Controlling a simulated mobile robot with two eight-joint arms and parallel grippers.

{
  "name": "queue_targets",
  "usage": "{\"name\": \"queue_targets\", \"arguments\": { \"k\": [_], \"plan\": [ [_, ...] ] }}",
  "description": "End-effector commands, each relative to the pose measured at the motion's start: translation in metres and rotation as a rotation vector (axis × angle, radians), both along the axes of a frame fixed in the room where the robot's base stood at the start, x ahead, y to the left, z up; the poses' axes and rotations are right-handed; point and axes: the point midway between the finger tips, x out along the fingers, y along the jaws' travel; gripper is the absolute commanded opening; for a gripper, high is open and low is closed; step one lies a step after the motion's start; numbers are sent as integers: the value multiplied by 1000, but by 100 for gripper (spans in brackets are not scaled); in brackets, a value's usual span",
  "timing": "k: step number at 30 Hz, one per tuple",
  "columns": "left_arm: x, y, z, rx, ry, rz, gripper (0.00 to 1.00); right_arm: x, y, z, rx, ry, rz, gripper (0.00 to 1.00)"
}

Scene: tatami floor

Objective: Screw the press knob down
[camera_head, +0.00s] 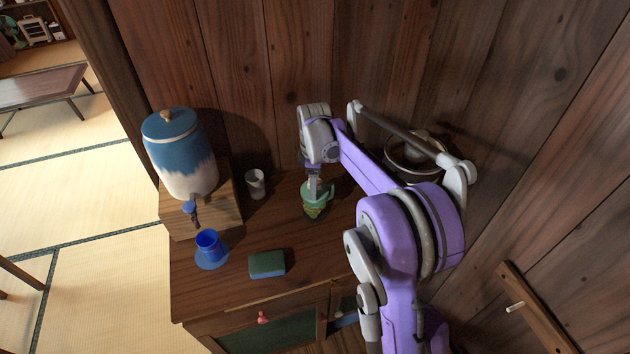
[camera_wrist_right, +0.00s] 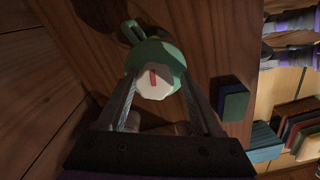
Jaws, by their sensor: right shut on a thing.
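The press (camera_head: 317,205) is a small green vessel with a side handle, standing upright on the wooden cabinet top; it also shows in the right wrist view (camera_wrist_right: 146,50). Its pale, faceted knob (camera_wrist_right: 152,84) with a red mark sits between the fingers of my right gripper (camera_wrist_right: 157,80). In the head view my right gripper (camera_head: 314,182) comes down from above onto the press and is shut on the knob. My left gripper is not in view.
A blue-and-white dispenser (camera_head: 182,155) stands on a wooden box (camera_head: 225,207) at the left. A blue cup (camera_head: 209,243) on a saucer, a white cup (camera_head: 255,183) and a green-blue sponge (camera_head: 267,264) are nearby. A round pot (camera_head: 415,155) is behind my arm. Walls close the back and right.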

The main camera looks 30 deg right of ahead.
Motion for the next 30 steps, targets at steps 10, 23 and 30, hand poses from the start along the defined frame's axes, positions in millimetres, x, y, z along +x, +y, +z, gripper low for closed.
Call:
{"name": "queue_targets", "arguments": {
  "k": [10,23,30],
  "plan": [
    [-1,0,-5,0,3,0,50,2,0,-9,2,-9,-443,36],
    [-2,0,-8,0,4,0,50,2,-2,-10,2,-10,-919,36],
    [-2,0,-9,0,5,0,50,2,-3,-9,4,-11,-1259,35]
  ]
}}
